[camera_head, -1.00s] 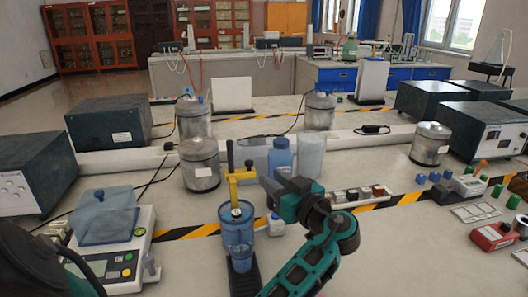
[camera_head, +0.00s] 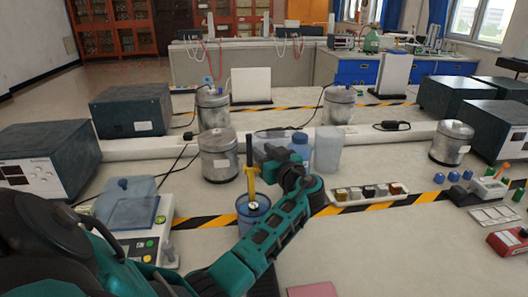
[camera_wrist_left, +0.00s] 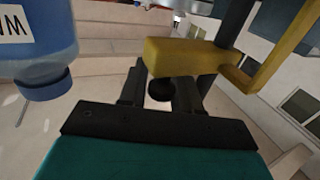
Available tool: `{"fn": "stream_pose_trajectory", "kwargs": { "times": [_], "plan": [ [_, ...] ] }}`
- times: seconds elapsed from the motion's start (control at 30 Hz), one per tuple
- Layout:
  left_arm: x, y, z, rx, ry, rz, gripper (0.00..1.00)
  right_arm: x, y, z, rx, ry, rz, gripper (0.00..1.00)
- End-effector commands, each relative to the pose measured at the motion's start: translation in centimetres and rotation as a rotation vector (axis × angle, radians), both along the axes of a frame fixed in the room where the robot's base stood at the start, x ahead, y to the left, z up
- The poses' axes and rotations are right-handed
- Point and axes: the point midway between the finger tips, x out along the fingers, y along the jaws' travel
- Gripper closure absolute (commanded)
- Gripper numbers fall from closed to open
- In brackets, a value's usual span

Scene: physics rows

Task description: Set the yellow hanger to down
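The yellow hanger (camera_head: 251,177) sits on a dark upright post above a blue-tinted beaker (camera_head: 253,210) in the head view. In the left wrist view the hanger (camera_wrist_left: 185,57) is a yellow bar crossing just beyond the fingertips, beside the dark post. My left gripper (camera_head: 279,172) is close to the right of the hanger. In the left wrist view my left gripper (camera_wrist_left: 160,88) has its fingers apart, with a small black round knob (camera_wrist_left: 160,89) showing between them. Whether they touch it is unclear. My forearm hides the stand's lower part. My right gripper is not in view.
A blue bottle (camera_head: 300,144) and a clear container (camera_head: 328,150) stand just behind my gripper. A metal canister (camera_head: 218,157) is to the left. A scale (camera_head: 140,225) stands left of the beaker, and a tray of small blocks (camera_head: 367,193) lies to the right.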

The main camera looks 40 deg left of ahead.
Motion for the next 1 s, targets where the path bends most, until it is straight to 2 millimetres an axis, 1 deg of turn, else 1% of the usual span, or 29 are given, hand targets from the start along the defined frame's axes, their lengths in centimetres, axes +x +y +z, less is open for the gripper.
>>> {"fn": "stream_pose_trajectory", "kwargs": {
  "times": [0.17, 0.5, 0.87, 1.0],
  "plan": [
    [0.0, 0.0, -0.01, 0.0, 0.0, 0.0, 0.69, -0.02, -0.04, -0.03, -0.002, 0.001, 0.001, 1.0],
    [0.01, -0.02, 0.07, 0.001, -0.001, 0.0, 1.0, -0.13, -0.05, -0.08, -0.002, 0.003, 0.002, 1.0],
    [0.02, -0.04, 0.14, 0.002, -0.003, -0.001, 1.0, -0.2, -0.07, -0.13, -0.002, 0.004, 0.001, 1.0],
    [0.03, -0.04, -0.43, 0.002, -0.003, -0.001, 1.0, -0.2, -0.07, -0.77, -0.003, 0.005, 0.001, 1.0]
  ]
}}
